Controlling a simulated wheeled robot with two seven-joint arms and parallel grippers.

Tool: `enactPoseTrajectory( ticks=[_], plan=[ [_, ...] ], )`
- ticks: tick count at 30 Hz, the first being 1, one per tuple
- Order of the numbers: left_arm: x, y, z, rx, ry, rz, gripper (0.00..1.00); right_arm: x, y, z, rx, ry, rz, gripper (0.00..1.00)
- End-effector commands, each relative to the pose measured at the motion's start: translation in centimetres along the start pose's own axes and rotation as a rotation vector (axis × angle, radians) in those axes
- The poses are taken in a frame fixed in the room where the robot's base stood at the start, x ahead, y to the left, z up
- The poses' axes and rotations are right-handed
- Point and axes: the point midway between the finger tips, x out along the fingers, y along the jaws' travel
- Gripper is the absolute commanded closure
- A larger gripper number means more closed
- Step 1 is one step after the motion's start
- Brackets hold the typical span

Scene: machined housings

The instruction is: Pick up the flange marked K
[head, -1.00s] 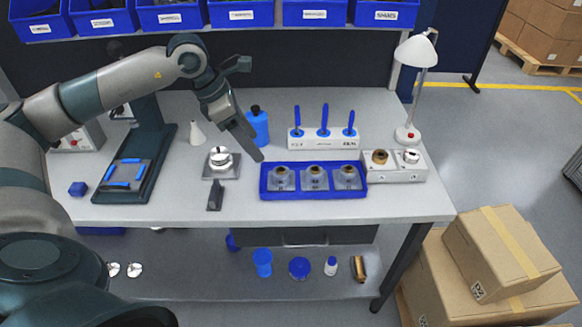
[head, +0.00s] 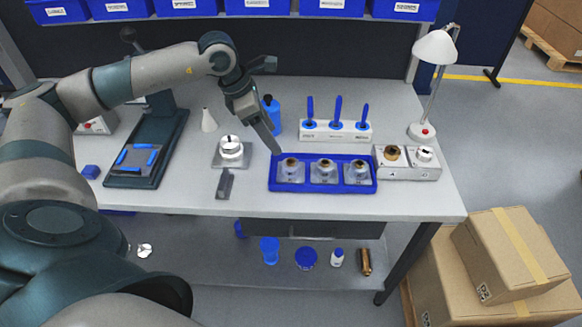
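Several machined parts could be the flange, but I cannot read a K on any of them. A brass-coloured part (head: 392,153) and a silver part (head: 424,153) sit on a white block (head: 408,174) at the right. A silver round part (head: 231,148) sits on a grey square plate at the centre-left. My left gripper (head: 275,148) points down near the tray's back left corner. Its fingers overlap side-on, so their opening is unclear. My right gripper is out of view.
A blue bottle (head: 272,115) stands behind my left gripper. A white rack (head: 335,131) with three blue-handled tools is behind the tray. A lamp (head: 430,90) stands at the right. A dark stand (head: 146,160) is at the left. The front table strip is mostly clear.

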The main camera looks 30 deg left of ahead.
Motion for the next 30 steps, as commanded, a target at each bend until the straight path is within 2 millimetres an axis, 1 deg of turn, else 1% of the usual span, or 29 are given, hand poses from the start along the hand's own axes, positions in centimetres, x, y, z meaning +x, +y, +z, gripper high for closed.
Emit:
enactPoseTrajectory(
  ticks=[1, 9, 12, 15, 19, 30],
  plan=[
    [0.6, -0.1, 0.1, -0.001, 0.002, -0.003, 0.39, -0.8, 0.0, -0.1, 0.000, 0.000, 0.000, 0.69],
    [5.5, -0.1, 0.2, 0.000, 0.001, -0.003, 0.39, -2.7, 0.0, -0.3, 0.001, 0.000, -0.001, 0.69],
    [6.9, 0.0, 0.1, -0.001, 0.000, -0.002, 0.39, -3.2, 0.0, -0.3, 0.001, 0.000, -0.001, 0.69],
    [7.9, 0.0, 0.1, 0.000, 0.000, -0.002, 0.39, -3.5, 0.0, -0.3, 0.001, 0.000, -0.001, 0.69],
    [8.5, 0.0, 0.0, 0.000, 0.000, 0.001, 0.39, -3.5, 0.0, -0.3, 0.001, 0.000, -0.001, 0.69],
    [8.6, 0.1, 0.1, 0.000, 0.000, 0.000, 0.39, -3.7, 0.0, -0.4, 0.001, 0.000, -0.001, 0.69]
  ],
)
